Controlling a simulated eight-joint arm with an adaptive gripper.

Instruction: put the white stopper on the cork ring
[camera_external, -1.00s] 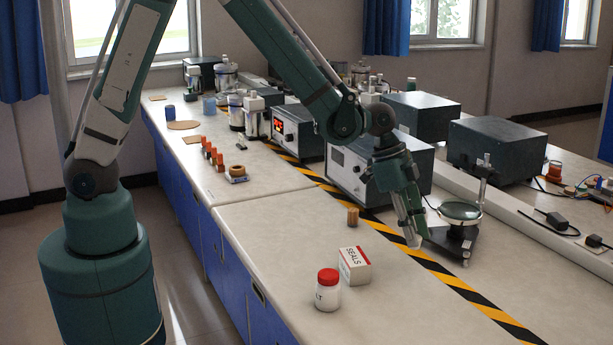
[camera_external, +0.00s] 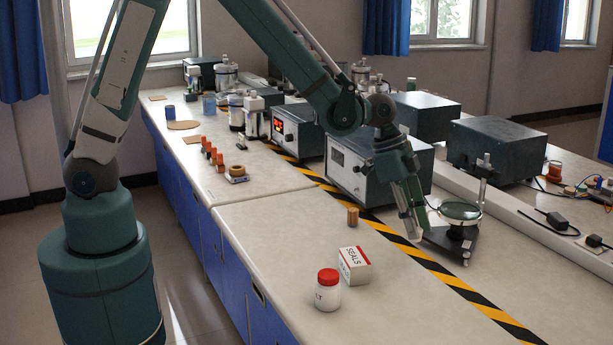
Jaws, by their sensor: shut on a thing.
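My gripper (camera_external: 413,228) is shut at the right of the bench, over the striped tape and beside the black stand. A small pale piece, which looks like the white stopper (camera_external: 416,238), shows at its fingertips; the fingers hide most of it. A brown ring, which looks like the cork ring (camera_external: 237,170), lies on a small base on the far left part of the bench, well to the left of my gripper. I see nothing on top of it.
A brown cylinder (camera_external: 352,216), a SEALS box (camera_external: 354,266) and a red-capped jar (camera_external: 328,290) stand in front. Dark instrument boxes (camera_external: 350,165) line the back. The left bench middle is clear.

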